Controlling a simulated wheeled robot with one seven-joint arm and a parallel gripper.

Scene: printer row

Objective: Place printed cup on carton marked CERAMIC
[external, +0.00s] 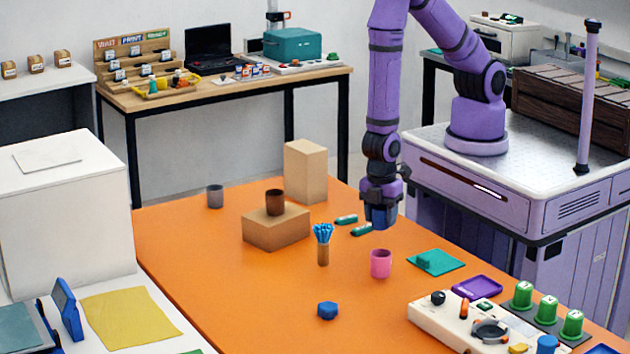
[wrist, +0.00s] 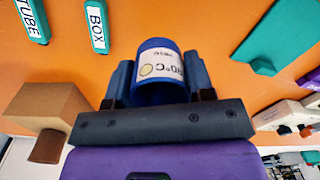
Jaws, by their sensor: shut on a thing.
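My gripper (external: 381,205) is shut on a blue cup (external: 381,217) and holds it above the orange table. In the wrist view the blue cup (wrist: 160,92) sits between the fingers and carries a white printed label, partly legible. A low tan carton (external: 276,230) stands left of my gripper, with a brown cup (external: 275,203) on top; the carton also shows in the wrist view (wrist: 45,105). A tall tan carton (external: 305,170) stands behind it, its top bare. No CERAMIC marking is readable on either carton.
A pink cup (external: 380,263), a holder with blue sticks (external: 323,252) and a blue hexagonal piece (external: 327,310) stand nearer the front. A grey cup (external: 215,196) is at the left. Green tags marked TUBE (wrist: 32,20) and BOX (wrist: 97,25) lie flat on the orange table (external: 200,262).

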